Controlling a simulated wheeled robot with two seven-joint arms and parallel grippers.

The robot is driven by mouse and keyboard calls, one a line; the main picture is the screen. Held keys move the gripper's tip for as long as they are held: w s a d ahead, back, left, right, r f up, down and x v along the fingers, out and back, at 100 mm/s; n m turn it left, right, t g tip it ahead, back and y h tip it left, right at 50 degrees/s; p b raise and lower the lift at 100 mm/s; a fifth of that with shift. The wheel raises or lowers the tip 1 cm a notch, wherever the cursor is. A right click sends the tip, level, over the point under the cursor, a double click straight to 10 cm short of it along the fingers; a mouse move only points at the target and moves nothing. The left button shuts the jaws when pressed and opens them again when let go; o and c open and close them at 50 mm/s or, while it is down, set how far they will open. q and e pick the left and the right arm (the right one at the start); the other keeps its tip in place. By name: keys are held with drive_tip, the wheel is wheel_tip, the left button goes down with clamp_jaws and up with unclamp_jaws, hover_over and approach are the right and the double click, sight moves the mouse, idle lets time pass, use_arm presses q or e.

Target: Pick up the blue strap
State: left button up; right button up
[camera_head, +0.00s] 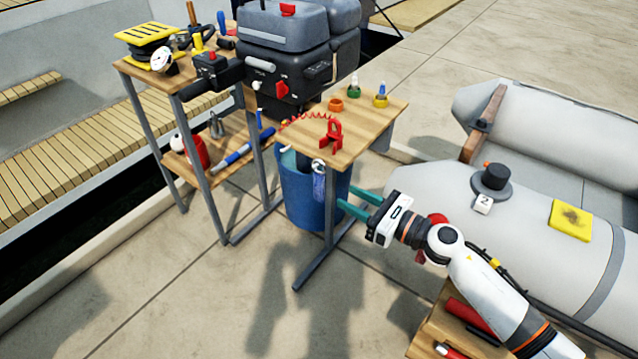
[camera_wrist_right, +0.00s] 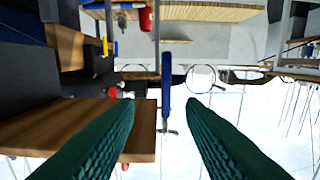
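The blue strap (camera_head: 319,187) hangs below the near left corner of the small wooden table (camera_head: 365,125), under a pale ring, in front of the blue bucket. In the right wrist view, which looks upside down, a narrow blue upright piece (camera_wrist_right: 166,95) that appears to be the strap shows between the fingers, beyond their tips. My right gripper (camera_head: 348,199) is open and empty. Its two green fingers point left toward the strap, just right of it and seemingly apart from it. The open fingers also fill the lower right wrist view (camera_wrist_right: 162,108). My left gripper is not in view.
The table's front leg (camera_head: 330,225) stands close beside the strap. The blue bucket (camera_head: 300,190) is behind it. A red clip (camera_head: 331,135) and small coloured items sit on the tabletop. A grey inflatable boat (camera_head: 540,140) lies right; open floor is in front.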

sight(324, 185)
drive_tip(key=x, duration=0.8)
drive_tip(key=shift+s+a+r+p, duration=0.2)
drive_tip(key=shift+a+r+p, duration=0.1)
drive_tip(key=shift+a+r, duration=0.1)
drive_tip(key=shift+w+a+f, duration=0.1)
drive_tip(key=shift+w+a, duration=0.1)
drive_tip(key=shift+a, duration=0.05)
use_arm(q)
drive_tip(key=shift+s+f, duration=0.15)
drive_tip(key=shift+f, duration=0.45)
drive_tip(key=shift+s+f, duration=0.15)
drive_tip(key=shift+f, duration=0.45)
use_arm(e)
drive_tip(key=shift+c, duration=0.6)
clamp_jaws()
